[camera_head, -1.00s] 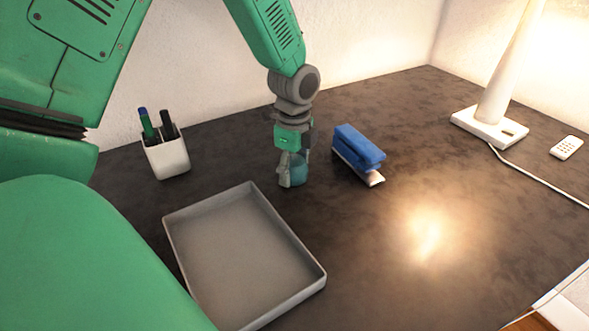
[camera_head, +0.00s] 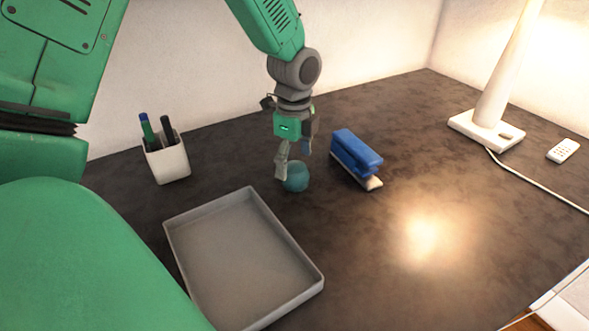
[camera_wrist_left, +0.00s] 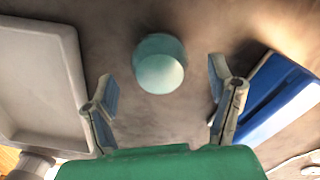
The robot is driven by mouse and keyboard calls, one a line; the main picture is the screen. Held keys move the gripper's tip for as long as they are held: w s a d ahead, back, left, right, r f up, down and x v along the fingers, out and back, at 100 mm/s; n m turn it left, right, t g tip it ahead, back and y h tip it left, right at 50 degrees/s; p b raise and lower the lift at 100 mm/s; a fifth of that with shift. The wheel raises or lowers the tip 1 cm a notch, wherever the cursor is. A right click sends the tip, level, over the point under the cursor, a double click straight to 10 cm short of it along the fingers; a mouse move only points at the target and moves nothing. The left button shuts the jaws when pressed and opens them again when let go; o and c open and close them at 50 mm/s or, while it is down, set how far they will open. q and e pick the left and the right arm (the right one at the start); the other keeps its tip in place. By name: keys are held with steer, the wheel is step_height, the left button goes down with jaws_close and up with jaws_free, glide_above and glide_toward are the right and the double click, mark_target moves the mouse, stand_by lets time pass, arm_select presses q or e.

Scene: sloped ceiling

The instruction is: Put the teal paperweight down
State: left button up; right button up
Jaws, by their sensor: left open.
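The teal paperweight (camera_head: 296,178) stands on the dark desk (camera_head: 400,130), between the grey tray and the blue stapler. In the left wrist view the paperweight (camera_wrist_left: 160,66) lies beyond the two fingertips, with bare desk showing on both sides of it. My left gripper (camera_head: 292,160) is open just above and behind the paperweight. Its fingers are spread wide in the left wrist view (camera_wrist_left: 162,92), apart from the paperweight, with nothing between them. My right gripper is not in view.
The grey tray (camera_head: 176,250) lies in front, to the left. The blue stapler (camera_head: 356,155) sits close on the right. A white pen cup (camera_head: 168,162) stands back left. A white lamp (camera_head: 487,130) and a remote (camera_head: 563,150) are at the right. Free desk lies at the front right.

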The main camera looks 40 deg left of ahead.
mark_target(295, 164)
arm_select(q)
step_height(295, 164, up, 7)
steer(key=shift+d+f+p, duration=0.1)
steer(key=shift+p, duration=0.6)
steer(key=shift+r, duration=0.55)
